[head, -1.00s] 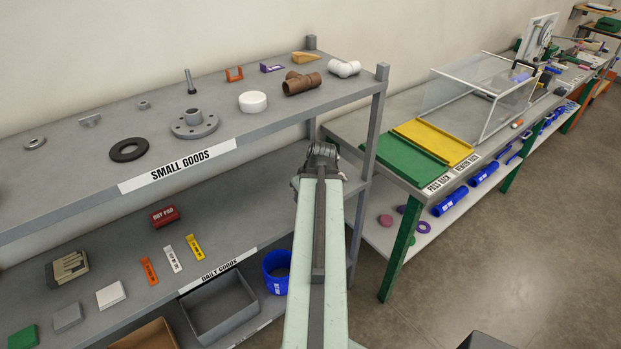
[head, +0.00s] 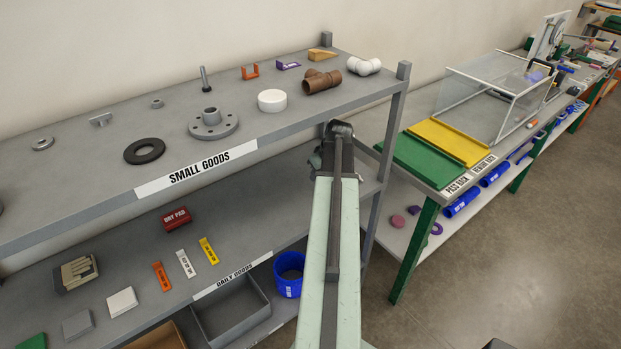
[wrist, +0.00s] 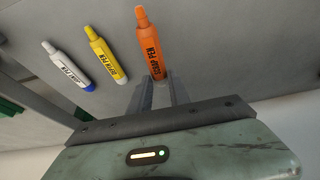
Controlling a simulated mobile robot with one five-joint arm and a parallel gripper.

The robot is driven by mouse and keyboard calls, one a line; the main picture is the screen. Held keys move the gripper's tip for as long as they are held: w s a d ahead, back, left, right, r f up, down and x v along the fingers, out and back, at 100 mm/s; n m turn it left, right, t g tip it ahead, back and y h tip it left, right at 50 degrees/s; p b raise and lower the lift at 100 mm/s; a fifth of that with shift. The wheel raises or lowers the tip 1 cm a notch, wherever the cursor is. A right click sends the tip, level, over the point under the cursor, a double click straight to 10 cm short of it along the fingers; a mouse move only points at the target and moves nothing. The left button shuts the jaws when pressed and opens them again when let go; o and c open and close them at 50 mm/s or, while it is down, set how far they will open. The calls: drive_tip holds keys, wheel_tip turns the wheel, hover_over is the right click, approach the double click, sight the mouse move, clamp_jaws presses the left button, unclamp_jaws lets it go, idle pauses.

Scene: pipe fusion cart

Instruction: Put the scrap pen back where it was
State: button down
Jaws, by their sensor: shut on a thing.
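The orange scrap pen (wrist: 148,45) shows in the wrist view, its label facing the camera. My gripper (wrist: 160,77) is shut on its lower end, and the pen points up and slightly left beyond the fingers. A yellow pen (wrist: 105,55) and a white pen with a blue end (wrist: 68,66) are left of it, apart from the gripper, against a grey surface. I cannot tell whether the scrap pen touches that surface. In the head view my arm reaches toward the gap between rack and bench; my fingers and the held pen are hidden there.
The grey rack (head: 70,217) at left carries fittings above and, below, orange (head: 162,276), white (head: 186,263) and yellow (head: 208,251) flat labelled pieces. Its post (head: 385,150) stands close to my arm. The green-legged bench (head: 417,250) is at right. Open floor lies in front.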

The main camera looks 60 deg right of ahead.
drive_tip(key=shift+w+d, duration=0.15)
drive_tip(key=shift+w+d+f, duration=0.15)
drive_tip(key=shift+w+d, duration=0.15)
drive_tip(key=shift+d, duration=0.25)
drive_tip(key=f+b, duration=0.1)
drive_tip(key=b, duration=0.1)
drive_tip(key=f+b, duration=0.2)
drive_tip(key=shift+s+f, duration=0.2)
drive_tip(key=shift+f, duration=0.1)
drive_tip(key=shift+w+a+r, duration=0.15)
drive_tip(key=shift+w+a, duration=0.1)
drive_tip(key=shift+f, duration=0.2)
drive_tip(key=c, duration=1.2)
unclamp_jaws()
drive_tip(key=shift+c, duration=0.2)
drive_tip(key=shift+r, duration=0.15)
